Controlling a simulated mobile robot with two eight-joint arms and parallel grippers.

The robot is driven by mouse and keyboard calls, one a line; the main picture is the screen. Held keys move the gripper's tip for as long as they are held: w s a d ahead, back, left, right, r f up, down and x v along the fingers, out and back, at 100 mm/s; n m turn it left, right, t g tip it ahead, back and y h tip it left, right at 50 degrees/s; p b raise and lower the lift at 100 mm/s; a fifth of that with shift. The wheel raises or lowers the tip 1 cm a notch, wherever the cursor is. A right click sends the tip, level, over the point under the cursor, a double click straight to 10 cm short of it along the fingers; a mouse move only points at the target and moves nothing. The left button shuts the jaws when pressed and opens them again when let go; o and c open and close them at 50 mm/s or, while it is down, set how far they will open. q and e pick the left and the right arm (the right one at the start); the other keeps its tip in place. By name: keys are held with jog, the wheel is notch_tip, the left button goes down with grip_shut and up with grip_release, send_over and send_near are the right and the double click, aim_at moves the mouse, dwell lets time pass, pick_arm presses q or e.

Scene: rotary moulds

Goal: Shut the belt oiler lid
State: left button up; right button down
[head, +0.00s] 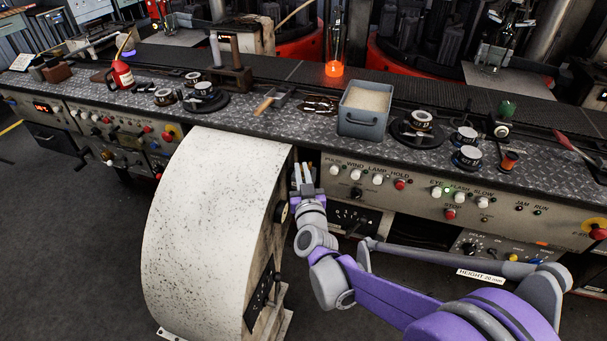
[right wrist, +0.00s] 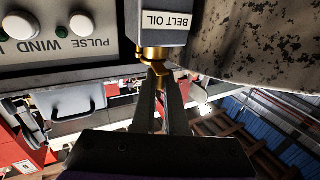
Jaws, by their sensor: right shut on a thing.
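In the right wrist view, the belt oiler (right wrist: 162,22) is a grey box labelled BELT OIL, with a brass fitting (right wrist: 153,54) at its lower end. My right gripper (right wrist: 159,72) is shut on the narrow lower part of this brass fitting. I cannot tell whether the brass part is the lid or how far the lid is open. In the head view my right gripper (head: 304,172) is between the white drum guard and the control panel; the oiler is not clear there. My left gripper is not in view.
The curved white guard (head: 210,220) stands close left of the gripper. The panel (head: 440,195) with knobs and lamps is close on its right. A grey bin of pale grain (head: 363,124) and several round moulds, one here (head: 467,156), sit on the bench above. Floor is free left of the guard.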

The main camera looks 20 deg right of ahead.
jog(key=shift+w+a+f+m+g+h+b, duration=0.2)
jog(key=shift+m+h+b, duration=0.3)
jog(key=shift+h, duration=0.4)
jog(key=shift+w+a+r+m+g+h+b, duration=0.15)
jog(key=shift+m+g+h+b, duration=0.15)
jog(key=shift+m+h, duration=0.5)
jog(key=shift+s+f, duration=0.1)
jog(key=c, duration=0.9)
grip_release()
jog(key=shift+c, duration=0.2)
jog(key=shift+s, duration=0.1)
jog(key=p+v, duration=0.1)
jog(key=v, duration=0.9)
jog(key=shift+s+a, duration=0.2)
jog(key=shift+s, duration=0.1)
